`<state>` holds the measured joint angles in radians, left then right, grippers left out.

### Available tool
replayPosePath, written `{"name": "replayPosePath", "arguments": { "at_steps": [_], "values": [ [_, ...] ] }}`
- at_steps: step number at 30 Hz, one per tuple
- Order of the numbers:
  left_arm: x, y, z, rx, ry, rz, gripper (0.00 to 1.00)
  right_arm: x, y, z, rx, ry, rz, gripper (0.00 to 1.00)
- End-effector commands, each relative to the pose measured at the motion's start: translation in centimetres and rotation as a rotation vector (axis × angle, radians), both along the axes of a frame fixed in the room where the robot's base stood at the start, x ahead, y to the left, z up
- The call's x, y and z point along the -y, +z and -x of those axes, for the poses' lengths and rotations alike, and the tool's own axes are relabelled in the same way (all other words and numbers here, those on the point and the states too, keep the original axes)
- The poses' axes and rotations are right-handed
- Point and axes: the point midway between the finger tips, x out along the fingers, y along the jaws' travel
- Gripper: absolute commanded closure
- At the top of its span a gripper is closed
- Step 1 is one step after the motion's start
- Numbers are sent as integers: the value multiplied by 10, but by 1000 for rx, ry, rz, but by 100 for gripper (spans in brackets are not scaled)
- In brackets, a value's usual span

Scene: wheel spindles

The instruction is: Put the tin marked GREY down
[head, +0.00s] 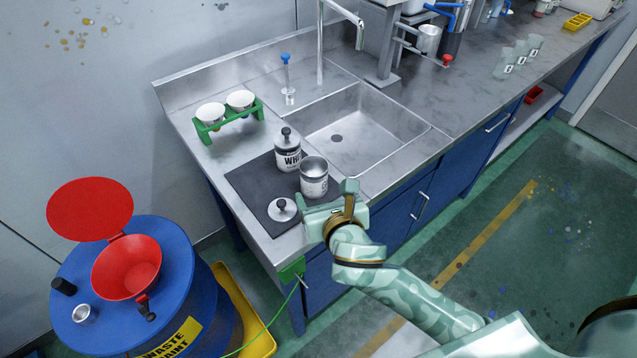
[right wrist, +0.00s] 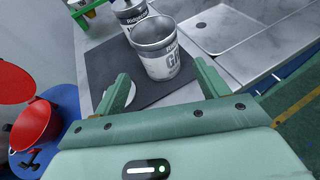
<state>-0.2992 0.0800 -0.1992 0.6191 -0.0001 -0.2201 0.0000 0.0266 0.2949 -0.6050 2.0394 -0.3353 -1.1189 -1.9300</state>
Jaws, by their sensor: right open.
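The tin with a label starting with G (head: 314,183) stands upright and open-topped on the dark mat (head: 248,182), near its right edge. It also shows in the right wrist view (right wrist: 160,66), its label only partly readable. My right gripper (head: 328,204) is open on the near side of this tin. In the right wrist view its fingers (right wrist: 164,84) are spread with the tin just beyond and between them, not clamped. A lid with a dark knob (head: 283,210) lies on the mat, partly behind a finger in the right wrist view. My left gripper is not in view.
A lidded tin marked WHI (head: 288,156) stands right behind the G tin. The sink (head: 360,128) lies to the right, a green rack with white cups (head: 228,122) at the back left. A blue drum with a red funnel (head: 128,268) stands left of the bench.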

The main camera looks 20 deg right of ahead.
Motion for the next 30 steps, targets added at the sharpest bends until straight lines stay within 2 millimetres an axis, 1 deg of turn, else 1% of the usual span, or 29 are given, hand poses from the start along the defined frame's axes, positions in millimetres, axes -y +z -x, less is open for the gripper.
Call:
{"name": "replayPosePath", "arguments": {
  "at_steps": [1, 3, 6, 10, 15, 30],
  "values": [
    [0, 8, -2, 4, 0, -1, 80, 0, 9, 12, 1, 1, 0, 26],
    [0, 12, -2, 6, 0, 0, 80, -1, 14, 27, 0, 1, 0, 26],
    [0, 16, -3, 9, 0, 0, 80, -2, 20, 44, -1, 1, 0, 26],
    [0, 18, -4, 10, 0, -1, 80, -2, 25, 58, 0, 0, -1, 26],
    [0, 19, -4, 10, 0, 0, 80, -2, 26, 63, 0, -1, 0, 26],
    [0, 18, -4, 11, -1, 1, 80, -2, 26, 62, 1, -1, -1, 26]
  ]
}}
